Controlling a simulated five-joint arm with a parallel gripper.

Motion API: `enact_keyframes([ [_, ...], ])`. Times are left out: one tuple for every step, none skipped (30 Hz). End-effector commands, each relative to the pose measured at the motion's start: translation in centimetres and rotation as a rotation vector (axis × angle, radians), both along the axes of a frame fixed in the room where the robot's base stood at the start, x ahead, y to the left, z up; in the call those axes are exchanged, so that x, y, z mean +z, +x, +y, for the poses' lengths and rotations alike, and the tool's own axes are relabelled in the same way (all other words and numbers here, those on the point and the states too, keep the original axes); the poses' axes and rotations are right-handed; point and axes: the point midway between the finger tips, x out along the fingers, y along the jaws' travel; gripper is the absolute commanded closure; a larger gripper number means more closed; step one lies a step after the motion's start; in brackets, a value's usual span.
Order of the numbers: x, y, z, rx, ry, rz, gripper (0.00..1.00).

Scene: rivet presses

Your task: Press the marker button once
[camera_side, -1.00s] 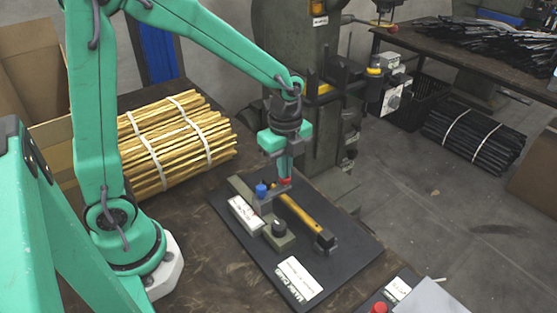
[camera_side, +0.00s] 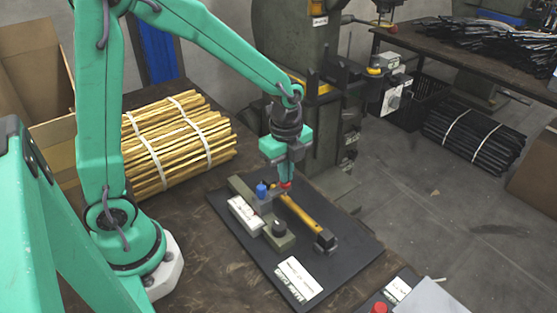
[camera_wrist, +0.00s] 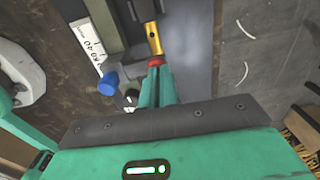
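My gripper (camera_side: 286,181) points down over the far part of a black plate. Its green fingers look shut together in the wrist view (camera_wrist: 157,78). A small red piece (camera_wrist: 156,61) shows right at the fingertips, by the end of a yellow bar (camera_side: 301,213); I cannot tell whether the fingers touch it. A blue button (camera_side: 261,190) stands on the plate's fixture just left of the fingers, and it also shows in the wrist view (camera_wrist: 108,83). A black knob (camera_side: 278,227) sits nearer. No label I can read tells which one is the marker button.
The black plate (camera_side: 340,262) lies on a brown bench with a white label (camera_side: 299,278). A bundle of yellow sticks (camera_side: 178,146) lies behind left. A press (camera_side: 300,60) stands behind. A second panel with a red button (camera_side: 380,307) is at the front right.

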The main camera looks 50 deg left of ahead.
Motion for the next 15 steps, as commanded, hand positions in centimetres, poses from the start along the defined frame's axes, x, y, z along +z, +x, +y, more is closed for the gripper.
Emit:
enact_keyframes([
  [-0.3, -0.5, 0.1, 0.0, 0.002, 0.018, 1.0],
  [0.0, -0.5, 0.1, 0.0, 0.002, 0.018, 1.0],
  [0.4, -0.4, 0.1, 0.0, 0.002, 0.016, 1.0],
  [0.8, -0.4, 0.1, 0.0, 0.002, 0.014, 1.0],
  [1.1, -0.4, 0.1, 0.0, 0.001, 0.013, 1.0],
  [1.7, -0.3, 0.0, 0.0, 0.001, 0.01, 1.0],
  [2.1, -0.2, 0.0, 0.0, 0.001, 0.008, 1.0],
  [2.6, -0.2, 0.0, 0.0, 0.001, 0.005, 1.0],
  [3.3, -0.1, 0.0, 0.0, 0.0, 0.001, 1.0],
  [3.8, -0.1, 0.0, 0.0, 0.0, -0.001, 1.0],
  [4.4, 0.0, 0.0, 0.0, 0.0, -0.003, 1.0],
  [5.1, 0.0, 0.0, 0.0, 0.0, -0.003, 1.0],
  [5.6, 0.0, 0.0, 0.0, 0.0, -0.003, 1.0],
  [6.2, 0.0, 0.0, 0.0, 0.0, -0.004, 1.0],
  [6.9, 0.0, 0.0, 0.0, 0.0, -0.004, 1.0],
])
